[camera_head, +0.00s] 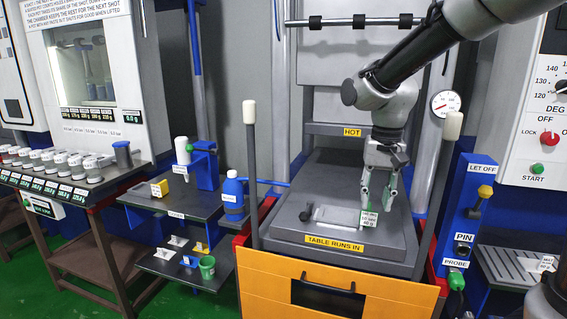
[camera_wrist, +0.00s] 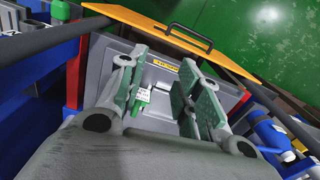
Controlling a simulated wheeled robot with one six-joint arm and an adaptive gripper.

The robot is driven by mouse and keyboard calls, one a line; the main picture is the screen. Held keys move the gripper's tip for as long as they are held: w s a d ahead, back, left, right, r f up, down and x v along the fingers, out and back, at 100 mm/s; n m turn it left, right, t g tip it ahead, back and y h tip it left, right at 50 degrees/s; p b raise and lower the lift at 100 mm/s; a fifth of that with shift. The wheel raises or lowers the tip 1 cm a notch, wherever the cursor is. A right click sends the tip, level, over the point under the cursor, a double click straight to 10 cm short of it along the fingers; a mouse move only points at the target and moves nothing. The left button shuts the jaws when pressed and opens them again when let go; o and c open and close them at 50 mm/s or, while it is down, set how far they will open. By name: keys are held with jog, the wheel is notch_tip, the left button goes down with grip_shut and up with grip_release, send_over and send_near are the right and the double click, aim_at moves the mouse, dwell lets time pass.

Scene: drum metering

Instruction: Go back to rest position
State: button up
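My gripper (camera_head: 379,196) hangs from my arm, pointing down over the grey table plate (camera_head: 290,228) of the orange-fronted machine. Its two fingers are apart, with nothing visible between them in the head view. In the wrist view my gripper (camera_wrist: 166,88) also shows a clear gap between the fingers. A small white labelled tag with green on it (camera_head: 369,220) is just below the left finger. The tag shows beside the left finger in the wrist view (camera_wrist: 142,97). I cannot tell whether finger and tag touch.
A flat grey plate (camera_head: 337,215) lies on the table. Two upright posts with pale tips, left (camera_head: 250,150) and right (camera_head: 440,185), flank it. A blue bottle (camera_head: 232,193) stands on the left shelf. The LET OFF panel (camera_head: 477,205) is close on the right.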

jog(key=s+d+r+n+t, duration=0.1)
jog(key=s+d+r+t, duration=0.1)
jog(key=s+d, duration=0.5)
jog(key=s+d+r+n+t, duration=0.1)
jog(key=s+d+r+t, duration=0.1)
jog(key=s+d, duration=0.5)
jog(key=s+r, duration=0.1)
jog(key=s, duration=0.4)
jog(key=shift+d+r, duration=0.2)
jog(key=shift+d, duration=0.1)
